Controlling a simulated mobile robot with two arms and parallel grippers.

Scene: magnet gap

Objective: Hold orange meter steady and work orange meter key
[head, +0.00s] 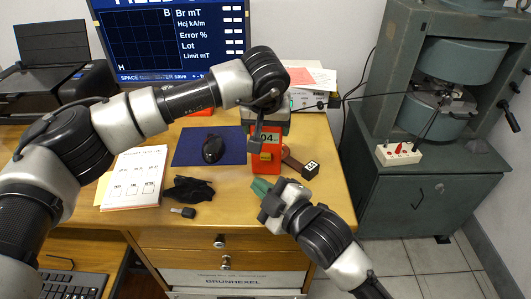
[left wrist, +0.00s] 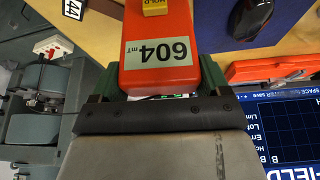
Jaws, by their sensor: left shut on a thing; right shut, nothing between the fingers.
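The orange meter (head: 265,165) stands on the desk near its front right, with a yellow key on its face. In the left wrist view the orange meter (left wrist: 160,75) reads 604 mT, and its yellow HOLD key (left wrist: 155,7) is at the top edge. My left gripper (head: 264,128) is shut on the orange meter from its far end; its green fingers lie on both sides of it in the left wrist view (left wrist: 158,85). My right gripper (head: 262,188) is shut and empty, with its green fingertips just in front of the meter's near end.
A brown block with a tag (head: 300,164) lies right of the meter. A mouse (head: 213,149) on a blue mat (head: 183,147), dark gloves (head: 188,190), a small dark fob (head: 182,212) and papers (head: 135,180) lie left. A green magnet stand (head: 390,75) is right of the desk.

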